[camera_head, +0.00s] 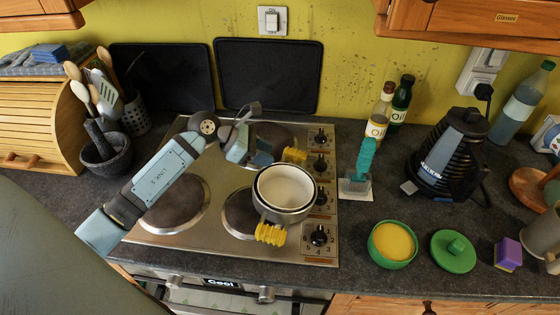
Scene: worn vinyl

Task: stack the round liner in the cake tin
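A round silver tin (282,216) with yellow ribbed grips (270,235) on its near and far sides stands on the stove. A round, dark-rimmed piece with a white inside (286,187) sits within its rim and looks like the liner. I cannot tell how deep it sits. My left gripper (250,153) is just behind and left of the tin, apart from the white piece. Its two fingers look spread, with nothing clear between them. My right gripper is not in view.
A teal brush (364,160) stands right of the stove. A green bowl with yellow contents (392,243), a green lid (453,251) and a purple sponge (508,253) lie on the right counter. A black kettle (452,155), bottles (380,115) and a mortar (112,152) stand further back.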

